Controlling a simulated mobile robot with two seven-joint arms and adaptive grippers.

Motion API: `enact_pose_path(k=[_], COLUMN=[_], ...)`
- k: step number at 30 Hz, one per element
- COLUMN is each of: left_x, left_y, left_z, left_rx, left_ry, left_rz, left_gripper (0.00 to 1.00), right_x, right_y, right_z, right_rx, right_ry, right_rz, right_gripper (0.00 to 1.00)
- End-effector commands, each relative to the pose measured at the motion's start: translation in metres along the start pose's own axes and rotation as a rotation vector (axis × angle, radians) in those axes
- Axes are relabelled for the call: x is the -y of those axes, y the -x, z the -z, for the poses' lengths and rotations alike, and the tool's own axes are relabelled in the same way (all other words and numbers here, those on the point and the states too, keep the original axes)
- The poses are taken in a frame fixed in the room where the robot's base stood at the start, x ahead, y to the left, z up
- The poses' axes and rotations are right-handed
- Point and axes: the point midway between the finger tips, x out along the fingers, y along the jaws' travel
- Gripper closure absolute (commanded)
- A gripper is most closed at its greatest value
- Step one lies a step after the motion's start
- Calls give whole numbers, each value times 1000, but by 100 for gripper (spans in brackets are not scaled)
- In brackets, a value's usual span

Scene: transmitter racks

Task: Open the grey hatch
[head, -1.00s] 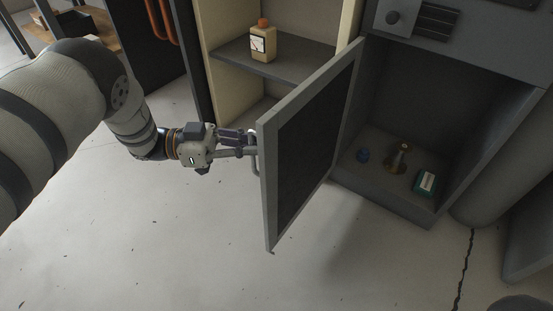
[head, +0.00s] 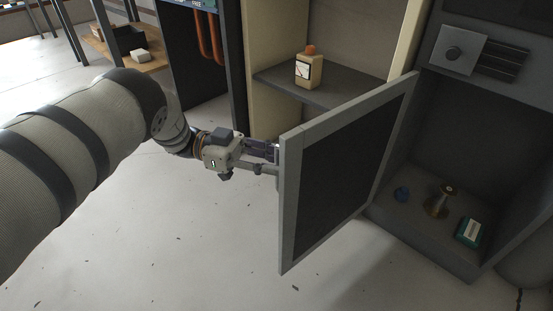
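The grey hatch (head: 288,205) is a framed door with a dark inner panel. It stands swung out from the left side of the grey cabinet, well open, with the compartment (head: 440,150) behind it exposed. My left gripper (head: 275,160) is at the hatch's free edge, on its outer side. Its fingers appear closed around the handle there; the fingertips and most of the handle are hidden behind the door edge. My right gripper is not in view.
A bottle with an orange cap (head: 308,70) stands on a shelf (head: 345,97) behind the hatch. The floor (head: 180,250) in front is clear.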

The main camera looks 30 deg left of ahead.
Motion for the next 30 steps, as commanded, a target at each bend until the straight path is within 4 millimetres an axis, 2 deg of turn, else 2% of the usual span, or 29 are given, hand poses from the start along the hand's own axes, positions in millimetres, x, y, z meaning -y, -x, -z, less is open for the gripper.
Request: enact_pose_path(k=[8, 11, 18, 21, 30], left_x=[1, 1, 1, 0, 0], left_y=[0, 14, 64, 73, 75], left_z=[2, 1, 1, 1, 1], left_rx=[-3, -3, -5, -3, -2], left_ry=[-5, -5, -6, -4, -4], left_rz=[1, 4, 4, 2, 1], left_gripper=[70, 70, 70, 70, 70], right_x=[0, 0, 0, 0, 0], right_y=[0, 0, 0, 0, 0], right_z=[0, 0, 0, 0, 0], right_rx=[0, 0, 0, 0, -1], right_ry=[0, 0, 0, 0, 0], right_rz=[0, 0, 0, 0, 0], right_gripper=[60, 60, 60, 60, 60])
